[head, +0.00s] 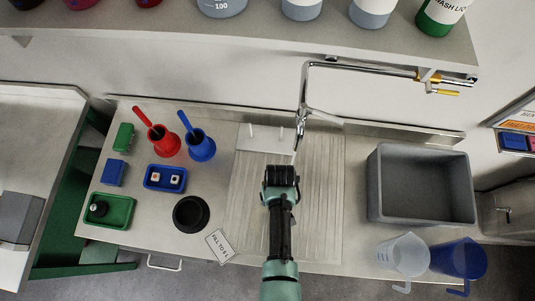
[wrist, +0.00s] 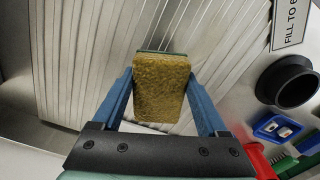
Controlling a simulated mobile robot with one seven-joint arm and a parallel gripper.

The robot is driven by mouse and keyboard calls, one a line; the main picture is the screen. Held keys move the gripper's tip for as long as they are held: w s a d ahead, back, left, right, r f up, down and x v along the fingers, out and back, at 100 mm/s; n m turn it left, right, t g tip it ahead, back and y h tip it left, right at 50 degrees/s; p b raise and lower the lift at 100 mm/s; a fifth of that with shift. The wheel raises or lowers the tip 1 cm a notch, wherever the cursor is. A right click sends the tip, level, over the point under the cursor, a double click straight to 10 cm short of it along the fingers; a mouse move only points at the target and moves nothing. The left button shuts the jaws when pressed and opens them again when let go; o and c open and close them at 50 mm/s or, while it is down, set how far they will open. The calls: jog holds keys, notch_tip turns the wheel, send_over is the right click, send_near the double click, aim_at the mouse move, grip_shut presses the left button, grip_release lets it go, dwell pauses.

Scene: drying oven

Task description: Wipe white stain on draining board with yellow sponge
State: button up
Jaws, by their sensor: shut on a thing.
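The yellow sponge (wrist: 162,90), with a green layer along its far edge, is between the two blue fingers of my gripper (wrist: 160,78) in the wrist view. The gripper is shut on it. In the head view my gripper (head: 281,182) is over the middle of the ribbed draining board (head: 322,190) and hides the sponge. The draining board (wrist: 90,50) also fills much of the wrist view, behind the sponge. I cannot tell whether the sponge touches the board. No white stain can be clearly made out; the arm and sponge cover part of the board.
A chrome tap (head: 303,100) stands just behind my gripper. A grey basin (head: 385,205) and two jugs, one clear (head: 403,255) and one blue (head: 458,258), are on the right. A black bowl (head: 192,214), a label card (head: 219,246) and red and blue holders are on the left.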

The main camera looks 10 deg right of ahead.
jog(key=shift+w+r+p, duration=0.1)
jog(key=shift+r+p, duration=0.5)
jog(key=shift+r, duration=0.75)
jog(key=shift+f, duration=0.1)
